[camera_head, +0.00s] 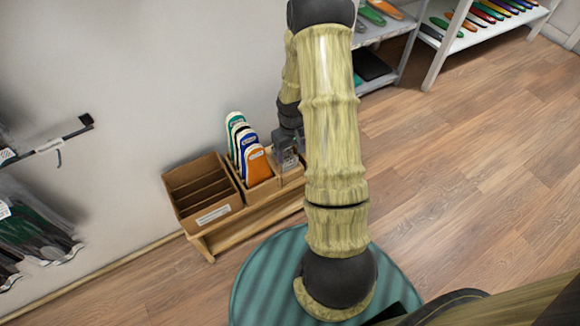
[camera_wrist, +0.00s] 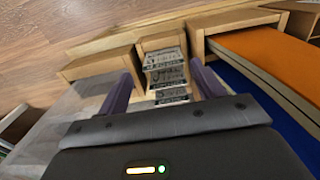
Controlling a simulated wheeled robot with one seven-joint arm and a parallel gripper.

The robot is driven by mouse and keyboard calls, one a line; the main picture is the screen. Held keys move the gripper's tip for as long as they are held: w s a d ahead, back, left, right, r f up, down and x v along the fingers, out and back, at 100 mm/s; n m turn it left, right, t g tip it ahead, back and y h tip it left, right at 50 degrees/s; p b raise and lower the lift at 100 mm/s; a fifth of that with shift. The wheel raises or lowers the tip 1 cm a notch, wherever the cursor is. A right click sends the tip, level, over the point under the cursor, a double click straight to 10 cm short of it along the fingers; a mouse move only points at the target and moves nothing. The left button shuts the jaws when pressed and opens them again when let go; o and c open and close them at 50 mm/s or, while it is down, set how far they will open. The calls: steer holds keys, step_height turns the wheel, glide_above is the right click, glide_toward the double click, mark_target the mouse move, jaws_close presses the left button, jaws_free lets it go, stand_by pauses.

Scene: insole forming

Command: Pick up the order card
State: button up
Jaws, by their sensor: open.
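Printed cards (camera_wrist: 165,76) with dark lettering stand one behind another in a small wooden holder (camera_wrist: 160,42) in the middle of the wrist view. I cannot tell which is the order card, as the print is too blurred to read. My gripper (camera_wrist: 162,72) is open, with one finger on each side of the cards and a visible gap to them. In the head view, my gripper (camera_head: 288,155) is low at the right end of the wooden bench, partly hidden by my arm. The cards cannot be made out there.
A box of coloured insoles (camera_head: 256,168) stands just left of my gripper on the bench (camera_head: 218,241). An empty divided box (camera_head: 212,216) is further left. A round teal surface (camera_head: 262,284) is in front. Shelves (camera_head: 440,45) stand at the back right; the floor there is clear.

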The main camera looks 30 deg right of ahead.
mark_target(290, 159)
steer(key=f+b, duration=0.1)
steer(key=f, duration=0.2)
steer(key=f+b, duration=0.1)
steer(key=f, duration=0.1)
steer(key=shift+w+a+f+b, duration=0.15)
steer(key=shift+w+b, duration=0.1)
steer(key=shift+b, duration=0.1)
steer(key=c, duration=0.7)
